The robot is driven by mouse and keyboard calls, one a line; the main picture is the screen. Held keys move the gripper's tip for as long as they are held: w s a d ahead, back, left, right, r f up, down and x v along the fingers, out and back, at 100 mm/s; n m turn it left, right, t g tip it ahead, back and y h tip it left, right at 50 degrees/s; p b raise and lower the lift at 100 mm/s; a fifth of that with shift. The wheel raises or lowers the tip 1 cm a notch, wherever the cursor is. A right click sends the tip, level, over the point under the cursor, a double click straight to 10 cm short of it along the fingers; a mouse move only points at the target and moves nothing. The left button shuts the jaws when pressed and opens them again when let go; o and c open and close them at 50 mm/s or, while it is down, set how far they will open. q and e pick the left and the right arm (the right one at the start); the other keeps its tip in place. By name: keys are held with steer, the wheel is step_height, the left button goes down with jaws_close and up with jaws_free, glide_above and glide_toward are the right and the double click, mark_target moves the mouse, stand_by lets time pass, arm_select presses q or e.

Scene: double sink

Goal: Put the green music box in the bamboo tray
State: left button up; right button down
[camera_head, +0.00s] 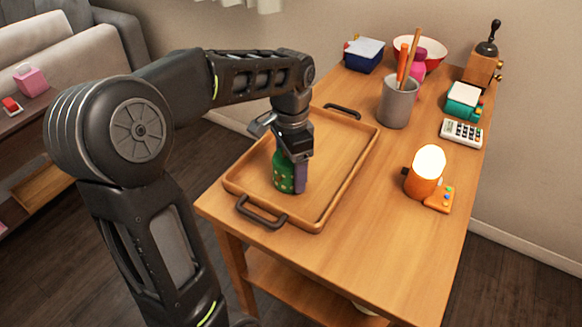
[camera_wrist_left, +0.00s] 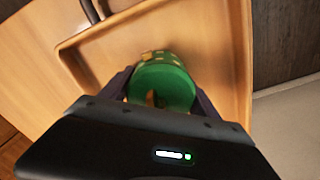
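The green music box (camera_head: 284,176) is a round green cylinder with yellow spots. It stands upright in the front part of the bamboo tray (camera_head: 318,219), at or very near the tray floor. My left gripper (camera_head: 291,178) comes down from above, with its fingers around the music box. In the left wrist view the green top of the music box (camera_wrist_left: 163,84) sits between the two fingers (camera_wrist_left: 163,98), which appear to press on its sides. The fingers hide part of the box. My right gripper is not in view.
Right of the tray on the wooden table are a lit orange lamp (camera_head: 421,178), a calculator (camera_head: 461,133) and a grey cup (camera_head: 398,103) with sticks. A blue box (camera_head: 364,55) and a coffee grinder (camera_head: 482,67) stand at the back. The tray's back half is empty.

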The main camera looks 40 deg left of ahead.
arm_select(q)
steer(key=o, duration=0.3)
steer(key=shift+o, duration=0.2)
step_height(320, 180, up, 7)
steer(key=shift+f+p, duration=0.2)
steer(key=shift+p, duration=0.15)
step_height(320, 180, up, 5)
steer(key=p, duration=0.3)
steer(key=shift+r+p, duration=0.35)
steer(key=shift+r, duration=0.1)
